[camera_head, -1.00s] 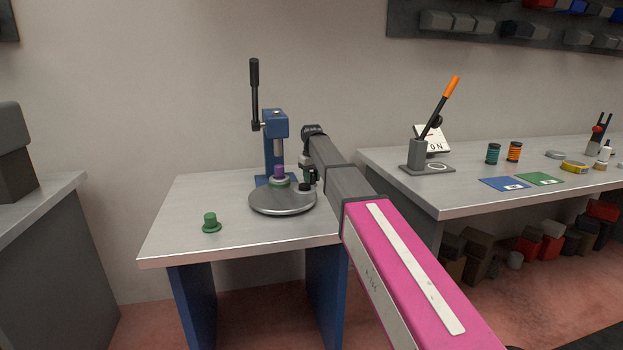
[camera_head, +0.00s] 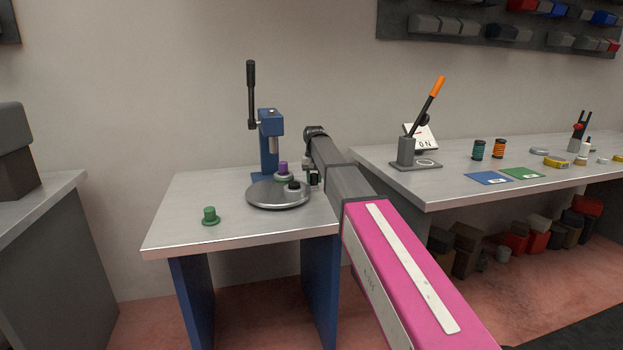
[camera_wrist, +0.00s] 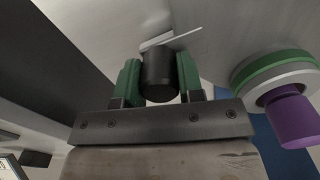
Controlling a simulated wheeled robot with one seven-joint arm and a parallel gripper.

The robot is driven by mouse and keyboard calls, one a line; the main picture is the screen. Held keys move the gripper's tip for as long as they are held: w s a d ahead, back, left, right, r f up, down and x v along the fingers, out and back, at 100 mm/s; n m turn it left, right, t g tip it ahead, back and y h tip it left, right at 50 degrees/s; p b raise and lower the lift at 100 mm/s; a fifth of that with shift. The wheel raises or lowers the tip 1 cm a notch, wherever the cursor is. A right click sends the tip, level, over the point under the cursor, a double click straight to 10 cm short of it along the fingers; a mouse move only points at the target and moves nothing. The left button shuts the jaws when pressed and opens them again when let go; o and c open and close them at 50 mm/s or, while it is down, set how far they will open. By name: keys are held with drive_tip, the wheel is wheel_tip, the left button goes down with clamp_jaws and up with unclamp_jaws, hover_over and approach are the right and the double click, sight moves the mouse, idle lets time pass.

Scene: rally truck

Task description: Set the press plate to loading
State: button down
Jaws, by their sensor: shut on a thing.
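The press plate (camera_head: 272,199) is a round grey disc on the small metal table, in front of the blue press (camera_head: 268,150) with its raised black lever. A black knob (camera_wrist: 160,76) stands up from the plate. In the wrist view my gripper (camera_wrist: 160,84) has its green fingers on both sides of the knob and is shut on it.
A loose green flanged piece (camera_head: 210,216) stands on the small table (camera_head: 180,192) at the front left. A longer bench (camera_head: 480,188) on the right bears an orange-handled lever (camera_head: 430,105), spools and mats. The small table's left side is mostly clear.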

drive_tip(key=shift+s+d+m, duration=0.25)
drive_tip(key=shift+s+m, duration=0.25)
drive_tip(key=shift+s, duration=0.2)
drive_tip(key=shift+s+d+m, duration=0.2)
drive_tip(key=shift+s+m, duration=0.3)
drive_tip(key=shift+s, duration=0.15)
drive_tip(key=shift+s+d+m, duration=0.15)
drive_tip(key=shift+s+m, duration=0.75)
drive_tip(key=shift+s, duration=0.3)
drive_tip(key=shift+s+m, duration=1)
drive_tip(key=shift+s, duration=0.3)
drive_tip(key=shift+s+a+m, duration=0.2)
drive_tip(key=shift+s+m, duration=0.25)
drive_tip(key=shift+s, duration=0.15)
drive_tip(key=shift+s+a+m, duration=0.15)
drive_tip(key=shift+s+m, duration=0.3)
drive_tip(key=shift+s, duration=0.1)
drive_tip(key=shift+s+a+m, duration=0.3)
drive_tip(key=shift+s+m, duration=0.4)
drive_tip(key=shift+s, duration=0.15)
drive_tip(key=shift+s+a+m, duration=0.4)
drive_tip(key=shift+s+m, duration=0.2)
drive_tip(key=shift+s, duration=0.1)
drive_tip(key=shift+s+a+m, duration=0.4)
drive_tip(key=shift+s+m, duration=0.2)
drive_tip(key=shift+s, duration=0.05)
drive_tip(key=shift+s+a+m, duration=1.5)
drive_tip(key=shift+a+m, duration=0.05)
drive_tip(key=shift+m, duration=0.25)
